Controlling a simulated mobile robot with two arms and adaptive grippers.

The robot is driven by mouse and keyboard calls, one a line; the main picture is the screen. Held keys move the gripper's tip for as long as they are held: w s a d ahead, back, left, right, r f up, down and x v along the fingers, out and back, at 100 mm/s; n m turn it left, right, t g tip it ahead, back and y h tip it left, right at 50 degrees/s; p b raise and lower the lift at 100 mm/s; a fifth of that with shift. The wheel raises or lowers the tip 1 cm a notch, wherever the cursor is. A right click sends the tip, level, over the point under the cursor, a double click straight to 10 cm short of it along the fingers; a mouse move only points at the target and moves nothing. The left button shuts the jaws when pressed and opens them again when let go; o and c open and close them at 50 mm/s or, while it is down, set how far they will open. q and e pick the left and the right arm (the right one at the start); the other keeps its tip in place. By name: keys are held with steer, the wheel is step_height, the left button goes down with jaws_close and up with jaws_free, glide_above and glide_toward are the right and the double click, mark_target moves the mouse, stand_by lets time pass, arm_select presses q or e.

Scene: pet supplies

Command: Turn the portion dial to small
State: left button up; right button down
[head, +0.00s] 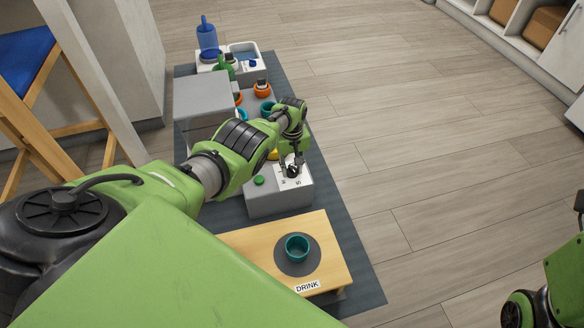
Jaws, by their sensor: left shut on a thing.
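The portion dial is mostly hidden by my left gripper (291,171). It sits on a white label plate (294,184) with small letters on top of a grey box (281,203). An "S" shows near the plate's lower right, and another mark shows at its left. My left gripper reaches down from above and is shut on the dial. Which mark the dial points at cannot be told. A green button (259,180) is on the same box, left of the plate. My right gripper is out of view; only part of my right arm shows at the lower right.
A wooden stand (335,262) labelled DRINK holds a teal bowl (297,247) in front. A grey block (202,97), orange and teal bowls, and a white tray with a blue bottle (207,35) stand behind. The floor to the right is clear.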

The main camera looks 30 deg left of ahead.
mark_target(292, 168)
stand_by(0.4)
arm_select(q)
steer(key=o, duration=1.1)
steer(key=shift+r, duration=0.1)
steer(key=shift+w+r, duration=0.15)
steer(key=shift+r, duration=0.45)
step_height(292, 168, up, 11)
steer(key=shift+f, duration=0.15)
